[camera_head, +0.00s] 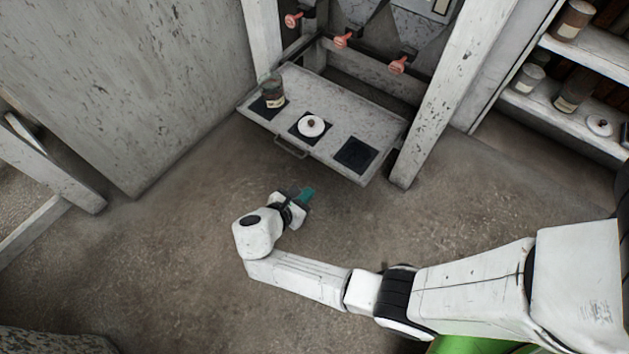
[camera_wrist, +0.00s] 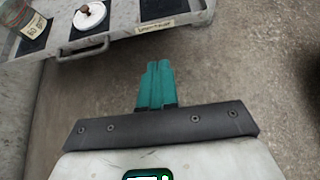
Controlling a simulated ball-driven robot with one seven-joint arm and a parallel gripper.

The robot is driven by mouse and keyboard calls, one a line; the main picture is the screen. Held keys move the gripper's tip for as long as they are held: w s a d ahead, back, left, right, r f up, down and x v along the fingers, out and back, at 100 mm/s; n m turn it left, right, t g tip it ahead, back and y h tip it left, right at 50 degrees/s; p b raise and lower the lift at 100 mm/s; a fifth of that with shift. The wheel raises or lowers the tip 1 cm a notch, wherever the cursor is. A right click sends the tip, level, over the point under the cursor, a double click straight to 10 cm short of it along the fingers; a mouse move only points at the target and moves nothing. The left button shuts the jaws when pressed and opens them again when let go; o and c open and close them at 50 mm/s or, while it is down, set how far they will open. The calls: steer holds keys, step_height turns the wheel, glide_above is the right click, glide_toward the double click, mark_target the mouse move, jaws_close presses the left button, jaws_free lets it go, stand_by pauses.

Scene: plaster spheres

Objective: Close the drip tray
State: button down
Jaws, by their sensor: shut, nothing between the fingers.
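The drip tray (camera_head: 330,98) is a pale grey drawer, pulled out from between two white posts, with three dark square pads on top. A jar (camera_head: 273,91) stands on the left pad, and a white lid with a dark knob (camera_head: 311,126) lies on the middle pad. The right pad (camera_head: 356,155) is bare. A thin handle (camera_head: 291,149) is on the tray's front edge; it also shows in the wrist view (camera_wrist: 83,48). My gripper (camera_head: 307,194) has teal fingers, shut and empty, in front of the tray and apart from it. In the wrist view the fingers (camera_wrist: 156,84) are together, below the tray's front edge.
Several red-handled valves (camera_head: 342,40) hang above the tray. A white post (camera_head: 440,90) stands at its right, with a shelf of jars and lids (camera_head: 570,112) beyond. A grey wall panel (camera_head: 130,80) is at the left. The floor before the tray is clear.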

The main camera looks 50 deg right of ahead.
steer(key=b, duration=0.6)
glide_toward(336, 168)
steer(key=a+f+x, duration=0.1)
steer(key=x, duration=0.4)
steer(key=shift+d+r+b, duration=0.1)
steer(key=shift+d+b, duration=0.25)
steer(key=shift+d, duration=0.7)
